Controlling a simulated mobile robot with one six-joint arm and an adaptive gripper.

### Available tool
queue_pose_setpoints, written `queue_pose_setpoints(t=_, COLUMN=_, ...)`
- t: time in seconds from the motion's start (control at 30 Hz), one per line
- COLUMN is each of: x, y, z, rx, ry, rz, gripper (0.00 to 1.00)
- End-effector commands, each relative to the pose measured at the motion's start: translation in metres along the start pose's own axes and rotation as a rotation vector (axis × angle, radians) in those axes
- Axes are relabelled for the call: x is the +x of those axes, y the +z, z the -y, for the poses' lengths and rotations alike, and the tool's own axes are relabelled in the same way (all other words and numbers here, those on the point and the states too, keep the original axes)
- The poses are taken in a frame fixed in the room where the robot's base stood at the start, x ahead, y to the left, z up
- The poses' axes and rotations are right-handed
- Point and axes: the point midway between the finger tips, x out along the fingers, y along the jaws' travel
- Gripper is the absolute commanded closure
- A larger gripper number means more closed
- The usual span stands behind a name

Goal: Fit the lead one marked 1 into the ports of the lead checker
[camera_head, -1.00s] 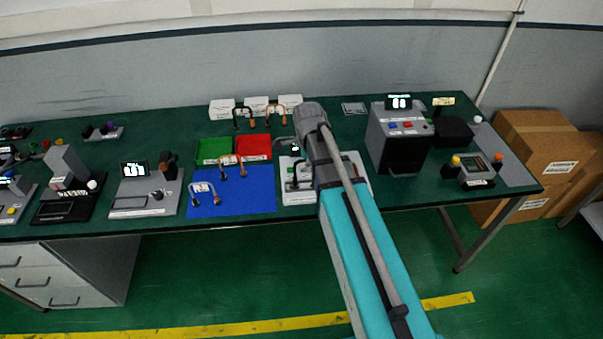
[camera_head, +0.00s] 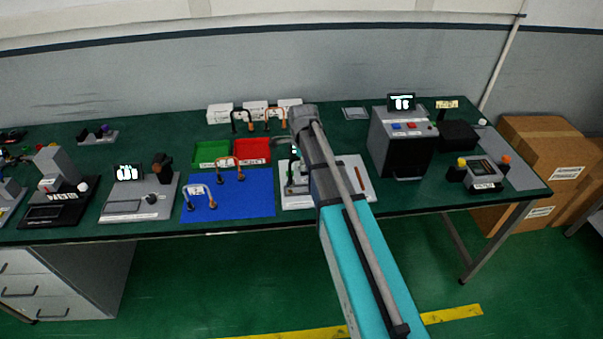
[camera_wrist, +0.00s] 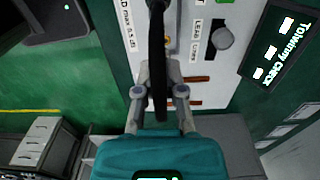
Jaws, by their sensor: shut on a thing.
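In the wrist view my gripper (camera_wrist: 159,72) is shut on a black lead (camera_wrist: 157,50), which runs up the picture from between the fingers. Its mark and both its ends are hidden, so I cannot tell whether it sits in any port. Below it is the pale lead checker (camera_wrist: 197,65), with printed words, a round grey knob and brown rods. In the head view the lead checker (camera_head: 359,184) is the white board right of the blue mat. My arm covers its middle and my gripper.
A pale lead (camera_head: 200,190) and an orange-brown lead (camera_head: 230,171) stand on the blue mat (camera_head: 245,205). Green (camera_head: 210,153) and red (camera_head: 252,150) trays lie behind it. A grey box instrument (camera_head: 400,140) stands right of the checker. A dark display (camera_wrist: 283,48) shows in the wrist view.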

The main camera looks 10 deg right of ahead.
Motion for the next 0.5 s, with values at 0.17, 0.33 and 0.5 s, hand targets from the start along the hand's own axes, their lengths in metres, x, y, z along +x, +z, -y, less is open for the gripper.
queue_pose_setpoints(t=0.17, x=0.000, y=0.000, z=0.000, rx=0.000, ry=0.000, rz=0.000, gripper=1.00)
queue_pose_setpoints(t=0.33, x=0.004, y=0.000, z=0.003, rx=0.000, ry=0.000, rz=0.000, gripper=1.00)
queue_pose_setpoints(t=0.5, x=0.017, y=0.001, z=0.009, rx=0.000, ry=0.000, rz=0.000, gripper=1.00)
